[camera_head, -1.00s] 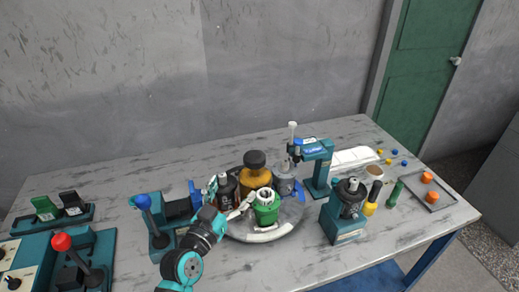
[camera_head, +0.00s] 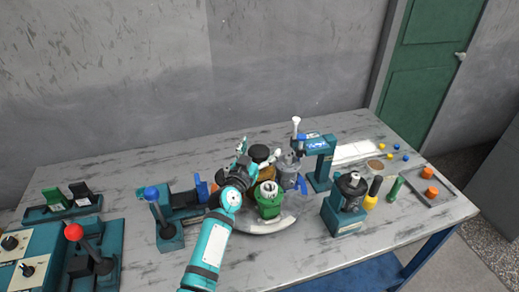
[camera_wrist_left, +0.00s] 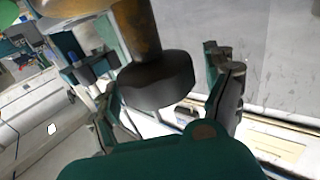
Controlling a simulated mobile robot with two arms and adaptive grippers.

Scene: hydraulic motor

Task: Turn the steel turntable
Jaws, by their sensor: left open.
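The round steel turntable (camera_head: 262,227) sits mid-table, with its front rim bare. On it stand a green pot-like part (camera_head: 270,207), a grey metal part (camera_head: 288,175) and an amber bottle with a black cap (camera_head: 260,153), partly hidden by my arm. My left gripper (camera_head: 243,147) is above the turntable's back left, by the amber bottle. In the left wrist view, the bottle's black cap (camera_wrist_left: 160,80) appears between the open fingers; I cannot tell whether they touch it. My right gripper is in neither view.
A blue-knobbed lever (camera_head: 152,195) stands left of the turntable. A teal press (camera_head: 318,160) stands behind right, and a teal-based fixture (camera_head: 346,203) at right. An orange-part tray (camera_head: 440,190) lies far right. The table's back left is clear.

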